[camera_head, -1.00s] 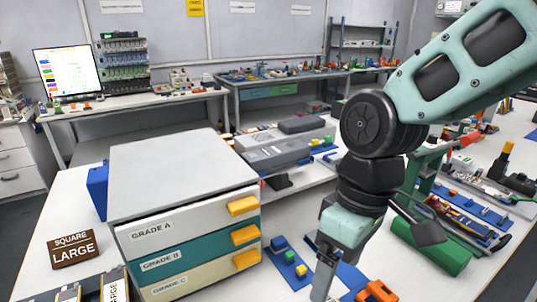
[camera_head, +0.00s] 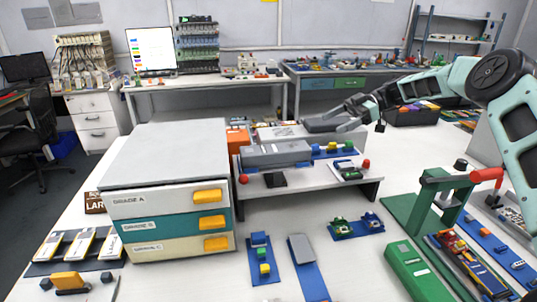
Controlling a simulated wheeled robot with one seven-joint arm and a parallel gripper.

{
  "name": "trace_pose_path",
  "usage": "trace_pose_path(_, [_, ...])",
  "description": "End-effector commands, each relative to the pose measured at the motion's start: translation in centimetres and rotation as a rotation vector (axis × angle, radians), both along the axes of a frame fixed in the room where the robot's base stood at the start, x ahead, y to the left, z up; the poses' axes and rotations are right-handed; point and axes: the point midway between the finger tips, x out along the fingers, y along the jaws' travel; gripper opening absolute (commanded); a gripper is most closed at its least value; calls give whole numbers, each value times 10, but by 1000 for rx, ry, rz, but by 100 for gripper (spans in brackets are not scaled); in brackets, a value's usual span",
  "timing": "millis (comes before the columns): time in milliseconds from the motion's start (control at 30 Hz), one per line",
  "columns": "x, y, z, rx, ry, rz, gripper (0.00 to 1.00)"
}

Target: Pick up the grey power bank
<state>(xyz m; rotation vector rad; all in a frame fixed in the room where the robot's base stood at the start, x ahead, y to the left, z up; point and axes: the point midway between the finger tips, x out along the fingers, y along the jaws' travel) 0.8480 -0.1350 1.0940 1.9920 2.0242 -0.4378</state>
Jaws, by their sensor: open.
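A flat grey slab (camera_head: 301,248), which looks like the grey power bank, lies on the far end of a blue mat (camera_head: 309,282) on the front of the white table. My gripper (camera_head: 342,115) is open and far from this slab, further back and up, near the rear of the raised shelf. A dark grey block (camera_head: 322,124) shows just beside its fingertips; I cannot tell whether they touch. Nothing is seen between the jaws.
A drawer cabinet (camera_head: 164,165) stands to the left. The white shelf (camera_head: 310,190) behind the slab carries a grey device (camera_head: 275,154). A blue mat with coloured blocks (camera_head: 262,258) lies left of the slab. A green press (camera_head: 436,205) and green box (camera_head: 410,270) stand right.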

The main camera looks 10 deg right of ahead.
Motion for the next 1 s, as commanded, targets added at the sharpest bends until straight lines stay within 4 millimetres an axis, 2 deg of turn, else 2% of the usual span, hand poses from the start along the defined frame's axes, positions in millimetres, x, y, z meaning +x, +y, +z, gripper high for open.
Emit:
trace_pose_path(67, [2, -6, 0, 14, -23, -1, 84])
trace_pose_path(133, [2, -1, -2, 17, -28, 0, 84])
trace_pose_path(600, [0, 86, -36, 13, -25, 0, 84])
trace_pose_path(800, [0, 103, -45, 13, -26, -1, 84])
trace_pose_path(1000, [-4, 120, -47, 13, -24, 1, 84])
